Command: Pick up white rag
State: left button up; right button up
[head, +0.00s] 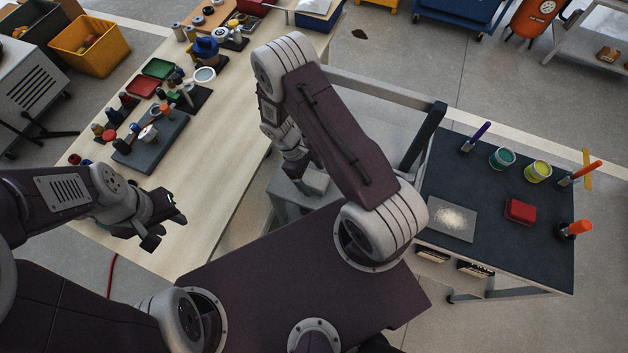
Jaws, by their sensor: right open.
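A crumpled whitish patch (455,217), which may be the white rag, lies on a grey square sheet (437,233) on the dark cart top at the right. I cannot tell whether it is cloth. Another white item (318,7) lies in a blue container at the top edge. My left gripper (167,230) is open and empty above the near part of the long wooden table. My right gripper (306,179) is open and hangs between the table and the cart, left of the whitish patch and well apart from it. Its fingertips are hard to make out.
The dark cart top (490,255) also holds a red box (520,211), green (502,158) and yellow (537,171) cans and several upright tools. The wooden table (215,150) carries trays, jars and tools along its far left side. Its near part is clear.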

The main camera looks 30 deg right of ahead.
jog(key=shift+x, duration=0.9)
jog(key=shift+f, duration=0.15)
jog(key=c, duration=1.4)
